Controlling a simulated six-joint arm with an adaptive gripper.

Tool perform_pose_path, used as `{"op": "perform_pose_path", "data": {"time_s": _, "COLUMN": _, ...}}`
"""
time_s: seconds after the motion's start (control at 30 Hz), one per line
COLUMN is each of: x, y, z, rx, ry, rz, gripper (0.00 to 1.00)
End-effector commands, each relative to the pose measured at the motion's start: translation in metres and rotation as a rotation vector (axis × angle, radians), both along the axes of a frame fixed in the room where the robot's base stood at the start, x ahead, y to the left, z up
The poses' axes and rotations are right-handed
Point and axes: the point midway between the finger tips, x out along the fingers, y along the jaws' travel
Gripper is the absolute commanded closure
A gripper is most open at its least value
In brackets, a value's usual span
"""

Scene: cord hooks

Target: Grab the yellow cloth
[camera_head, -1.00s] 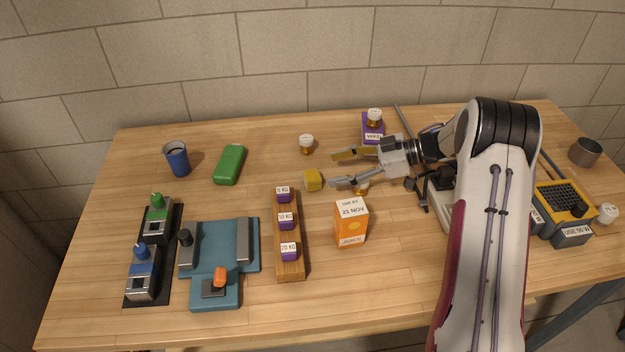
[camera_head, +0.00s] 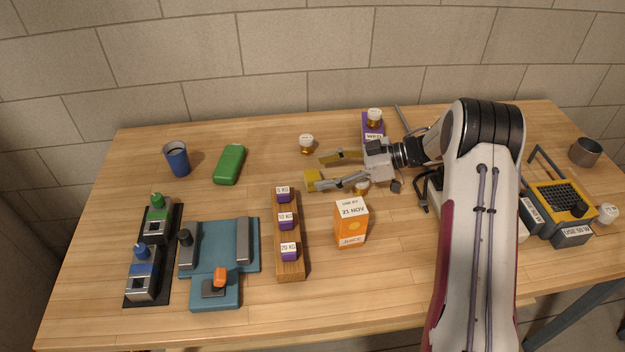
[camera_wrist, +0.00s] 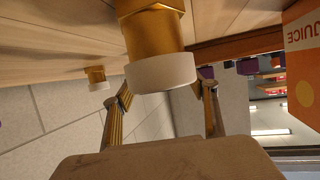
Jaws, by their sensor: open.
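The yellow cloth (camera_head: 312,175) is a small, block-shaped yellow piece on the table, left of the middle bottle. My gripper (camera_head: 317,171) is open and reaches left, low over the table. Its near fingertip overlaps the cloth in the head view and hides part of it; I cannot tell whether they touch. The far finger is behind and right of the cloth. In the wrist view the two fingers of my gripper (camera_wrist: 165,95) are apart, and I cannot make out the cloth there.
An amber bottle with white cap (camera_wrist: 155,45) is close to the wrist camera; in the head view it shows just below my gripper (camera_head: 361,188). An orange juice carton (camera_head: 350,224) stands in front. A wooden weight rack (camera_head: 290,268) is at left. Another bottle (camera_head: 306,145) stands behind.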

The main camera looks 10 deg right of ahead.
Motion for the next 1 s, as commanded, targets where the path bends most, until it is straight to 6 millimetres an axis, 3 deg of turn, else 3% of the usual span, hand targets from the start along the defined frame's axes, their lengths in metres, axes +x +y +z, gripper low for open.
{"op": "perform_pose_path", "data": {"time_s": 0.4, "x": 0.007, "y": 0.036, "z": -0.018, "rx": 0.000, "ry": 0.000, "rz": 0.002, "gripper": 0.42}}
{"op": "perform_pose_path", "data": {"time_s": 0.97, "x": 0.008, "y": 0.037, "z": -0.019, "rx": 0.000, "ry": 0.000, "rz": 0.000, "gripper": 0.42}}
{"op": "perform_pose_path", "data": {"time_s": 1.0, "x": 0.008, "y": 0.037, "z": -0.019, "rx": 0.000, "ry": 0.000, "rz": 0.000, "gripper": 0.53}}
